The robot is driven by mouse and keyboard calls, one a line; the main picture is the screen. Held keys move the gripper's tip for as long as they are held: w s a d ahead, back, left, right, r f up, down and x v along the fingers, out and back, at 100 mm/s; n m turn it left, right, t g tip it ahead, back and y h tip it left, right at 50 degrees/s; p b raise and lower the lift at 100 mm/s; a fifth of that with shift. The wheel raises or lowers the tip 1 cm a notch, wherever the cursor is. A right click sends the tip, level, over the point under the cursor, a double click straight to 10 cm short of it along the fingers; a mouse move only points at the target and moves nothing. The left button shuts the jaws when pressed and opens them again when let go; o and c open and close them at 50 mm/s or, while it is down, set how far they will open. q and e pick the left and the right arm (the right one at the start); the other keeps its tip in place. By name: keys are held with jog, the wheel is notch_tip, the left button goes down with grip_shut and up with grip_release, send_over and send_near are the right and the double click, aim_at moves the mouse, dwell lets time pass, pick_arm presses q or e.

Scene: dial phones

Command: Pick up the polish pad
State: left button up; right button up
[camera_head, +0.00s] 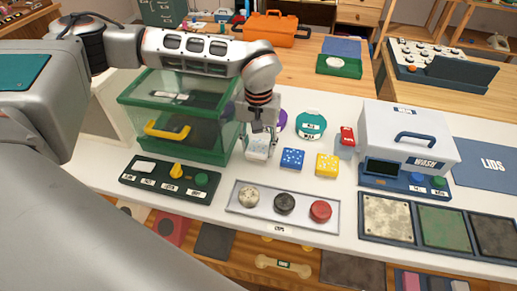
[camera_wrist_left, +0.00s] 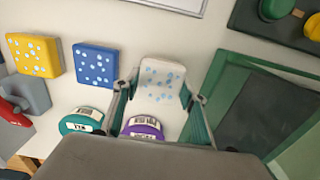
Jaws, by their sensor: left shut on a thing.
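A white pad with light-blue dots (camera_wrist_left: 162,72) sits between the fingers of my left gripper (camera_wrist_left: 163,92) in the left wrist view. In the head view the white pad (camera_head: 257,150) is at the tips of my left gripper (camera_head: 261,137), which is shut on it beside the green box. I read no label on it, so I cannot confirm that it is the polish pad. A blue dotted pad (camera_head: 292,159) and a yellow dotted pad (camera_head: 327,165) lie to its right on the white table. My right gripper is not in view.
The green clear-sided box (camera_head: 212,142) with a yellow handle stands left of the gripper. A control panel (camera_head: 170,184) and a caps tray (camera_head: 284,224) lie in front. Purple and teal (camera_head: 311,124) round containers stand behind the pads. The white wash machine (camera_head: 407,138) stands right.

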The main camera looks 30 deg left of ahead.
pick_arm(q)
notch_tip(320, 180, up, 18)
jog(key=p, duration=0.1)
jog(key=s+f+m, duration=0.2)
jog(key=s+f, duration=0.2)
jog(key=f, duration=0.6)
jog(key=shift+s+d+f+m, duration=0.15)
jog(key=shift+s+d+m, duration=0.1)
jog(key=shift+d+m, duration=0.2)
jog(key=n+p, duration=0.3)
jog(key=n, duration=0.5)
send_near(262, 140)
jog(key=shift+m, duration=0.25)
notch_tip(262, 140, down, 6)
jog(key=shift+f, duration=2.65)
